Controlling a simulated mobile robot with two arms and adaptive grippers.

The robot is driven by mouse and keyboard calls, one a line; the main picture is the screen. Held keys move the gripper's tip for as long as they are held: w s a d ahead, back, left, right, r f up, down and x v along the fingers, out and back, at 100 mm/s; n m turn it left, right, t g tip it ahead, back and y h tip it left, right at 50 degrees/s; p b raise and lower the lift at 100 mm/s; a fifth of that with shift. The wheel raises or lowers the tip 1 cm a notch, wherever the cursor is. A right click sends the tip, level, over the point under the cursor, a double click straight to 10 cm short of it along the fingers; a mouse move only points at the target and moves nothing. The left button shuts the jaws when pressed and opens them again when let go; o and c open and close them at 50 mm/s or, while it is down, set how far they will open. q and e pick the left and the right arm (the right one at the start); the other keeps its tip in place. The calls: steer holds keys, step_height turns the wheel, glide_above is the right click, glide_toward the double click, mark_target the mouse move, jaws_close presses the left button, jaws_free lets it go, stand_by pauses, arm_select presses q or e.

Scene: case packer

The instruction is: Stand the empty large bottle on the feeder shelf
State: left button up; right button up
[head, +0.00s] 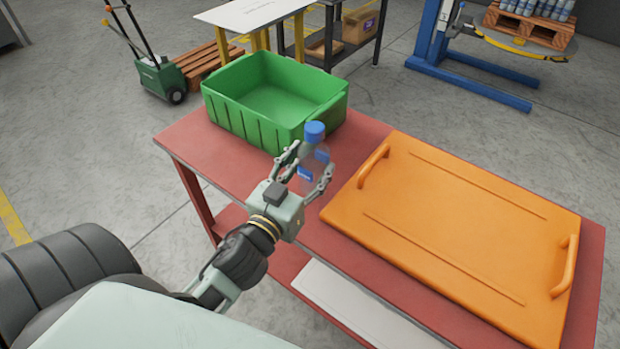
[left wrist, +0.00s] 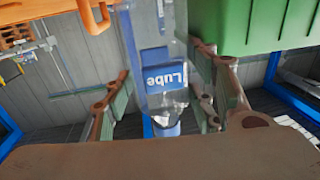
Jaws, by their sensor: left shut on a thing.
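A clear bottle (head: 315,150) with a blue cap and a blue label is held upright by my left gripper (head: 307,176) above the red table. The left gripper is shut on the bottle, its fingers on both sides of it. In the left wrist view the bottle (left wrist: 160,75) appears upside down, its label reading "Lube", between the fingers of my left gripper (left wrist: 163,105). The bottle looks see-through and empty. I cannot pick out the feeder shelf with certainty. My right gripper is not in view.
A green bin (head: 270,97), open and empty, stands at the table's far left. An orange panel with two handles (head: 460,225) covers the right part of the red table (head: 190,140). Behind are a dark shelf unit (head: 378,35) and a blue lift (head: 430,45) with a pallet of bottles.

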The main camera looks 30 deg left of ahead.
mark_target(307, 183)
arm_select(q)
step_height(307, 183, down, 3)
steer(key=shift+f+b, duration=0.1)
steer(key=shift+b, duration=0.25)
steer(key=shift+f, duration=0.2)
steer(key=shift+f, duration=0.1)
steer(key=o, duration=1.1)
steer(key=shift+o, duration=0.2)
